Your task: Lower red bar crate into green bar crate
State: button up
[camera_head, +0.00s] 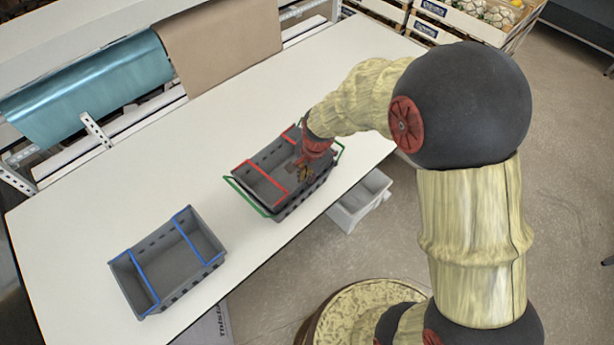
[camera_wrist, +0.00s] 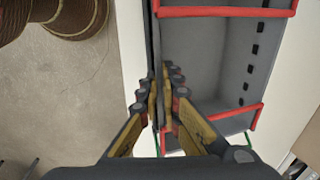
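The red bar crate (camera_head: 266,180) is grey with two red bars, and sits at or inside the green bar crate near the table's front edge. The green bar crate shows mostly as green bars (camera_head: 247,196) sticking out at both ends; its body is largely hidden, so I cannot tell how deep the red bar crate sits. My gripper (camera_head: 304,172) is at the red bar crate's near long wall. In the wrist view, my fingers (camera_wrist: 163,108) straddle that wall and look closed on it. The red bar crate's interior (camera_wrist: 205,65) looks empty there.
A grey crate with blue bars (camera_head: 189,236) stands at the left on the white table (camera_head: 90,210). A white bin (camera_head: 358,202) is on the floor below the front edge. Teal and brown rolls (camera_head: 90,85) lie behind the table. Table space between the crates is clear.

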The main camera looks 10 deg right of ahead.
jog(key=o, duration=0.5)
jog(key=shift+s, duration=0.1)
jog(key=shift+f, duration=0.1)
notch_tip(320, 180, up, 12)
jog(key=s+d, duration=0.1)
jog(key=shift+s, duration=0.25)
jog(key=shift+d, duration=0.1)
dwell(0.6)
